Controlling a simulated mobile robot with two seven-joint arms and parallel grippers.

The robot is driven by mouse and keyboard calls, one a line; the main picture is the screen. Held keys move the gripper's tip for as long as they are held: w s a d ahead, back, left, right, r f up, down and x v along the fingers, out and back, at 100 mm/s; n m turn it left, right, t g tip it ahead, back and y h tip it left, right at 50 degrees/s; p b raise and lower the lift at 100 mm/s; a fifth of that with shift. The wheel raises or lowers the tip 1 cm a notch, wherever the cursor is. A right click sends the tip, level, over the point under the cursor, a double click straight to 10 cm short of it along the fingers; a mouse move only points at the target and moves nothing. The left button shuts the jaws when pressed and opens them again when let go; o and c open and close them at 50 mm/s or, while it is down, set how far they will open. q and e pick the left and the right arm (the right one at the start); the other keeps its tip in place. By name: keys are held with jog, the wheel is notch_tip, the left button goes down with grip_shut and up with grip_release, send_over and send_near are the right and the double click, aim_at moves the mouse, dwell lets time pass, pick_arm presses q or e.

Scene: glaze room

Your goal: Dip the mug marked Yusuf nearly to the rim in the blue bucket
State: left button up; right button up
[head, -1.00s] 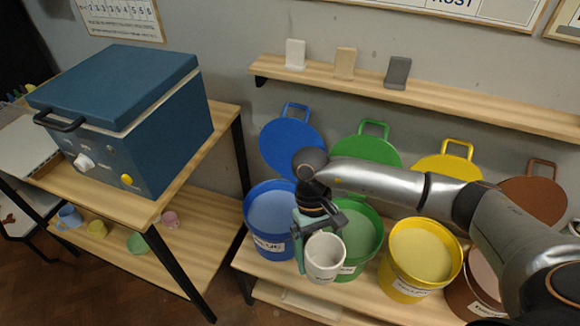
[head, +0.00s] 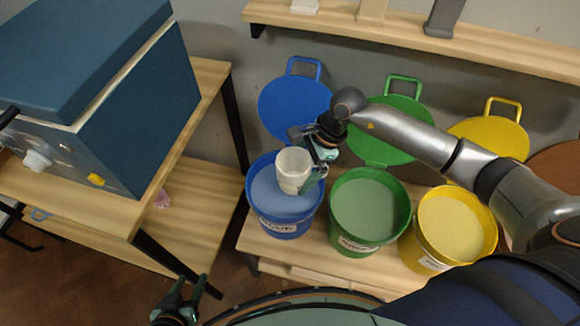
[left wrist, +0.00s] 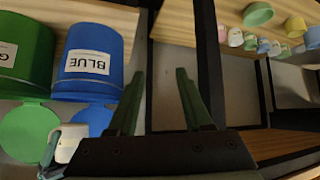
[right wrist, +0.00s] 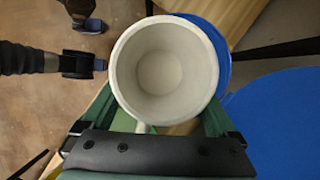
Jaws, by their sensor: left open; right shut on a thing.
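A pale off-white mug (head: 293,170) is held upright over the blue bucket (head: 283,228), in front of its glaze surface. I cannot tell whether its base touches the glaze. My right gripper (head: 308,165) is shut on it. In the right wrist view the mug (right wrist: 165,75) opens toward the camera, looks empty, and its handle lies between the fingers. No name is readable on it now. The left wrist view shows the mug (left wrist: 68,145) beside the blue bucket (left wrist: 92,55), labelled BLUE. My left gripper (head: 190,292) is open and empty, low before the shelf.
A green bucket (head: 345,238) and a yellow bucket (head: 425,255) stand right of the blue one. Lids, including the blue lid (head: 295,108), lean behind. A blue kiln (head: 140,125) is at left. Small cups (left wrist: 270,45) show in the left wrist view.

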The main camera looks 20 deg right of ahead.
aim_at(293, 164)
jog(key=w+m, duration=0.1)
jog(key=w+f+m+t+b, duration=0.1)
jog(key=m, duration=0.1)
jog(key=a+m+t, duration=0.1)
jog(key=m, duration=0.1)
jog(key=shift+w+f, duration=0.2)
jog(key=shift+w, duration=0.2)
jog(key=shift+w+f+m+t+h+b, duration=0.15)
jog(key=shift+w+m+t+h+b, duration=0.35)
jog(key=shift+m, duration=0.8)
jog(key=shift+w+f+b, duration=0.1)
jog(key=shift+f+b, duration=0.55)
jog(key=shift+f, duration=0.2)
pick_arm(q)
jog(key=shift+w+f+b, duration=0.75)
jog(key=shift+f+b, duration=4)
jog(key=shift+b, duration=0.25)
jog(key=w+r+m+t+b, duration=0.1)
jog(key=w+r+t, duration=0.2)
jog(key=r, duration=0.3)
jog(key=w+r+m+t+h, duration=0.1)
jog(key=w+r+t, duration=0.2)
jog(key=r, duration=0.3)
jog(key=shift+w+d+b, duration=0.35)
pick_arm(e)
notch_tip(293, 164, down, 15)
jog(key=shift+r, duration=0.2)
